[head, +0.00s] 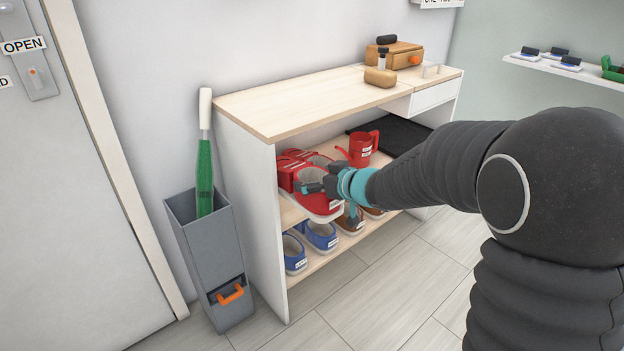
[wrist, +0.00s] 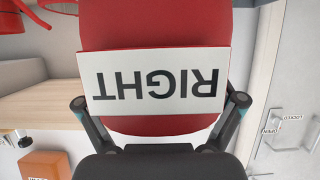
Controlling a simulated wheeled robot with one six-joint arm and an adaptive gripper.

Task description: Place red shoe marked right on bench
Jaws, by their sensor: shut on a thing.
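My gripper (head: 313,186) is shut on a red shoe (head: 322,207) at the front edge of the bench's upper shelf. In the wrist view the red shoe (wrist: 160,27) fills the space between the two fingers (wrist: 158,105), and its white label reads RIGHT, upside down. Another red shoe (head: 289,163) is just behind it. The bench (head: 300,104) has a pale wooden top and white sides. I cannot tell whether the held shoe touches the shelf; my gripper partly hides it.
Blue shoes (head: 321,236) and brown shoes (head: 351,221) stand on the lower shelf. A red watering can (head: 361,149) and a black tray (head: 398,136) are on the upper shelf. Wooden items (head: 398,54) sit at the bench top's back; its left part is clear. A grey umbrella bin (head: 213,250) stands left.

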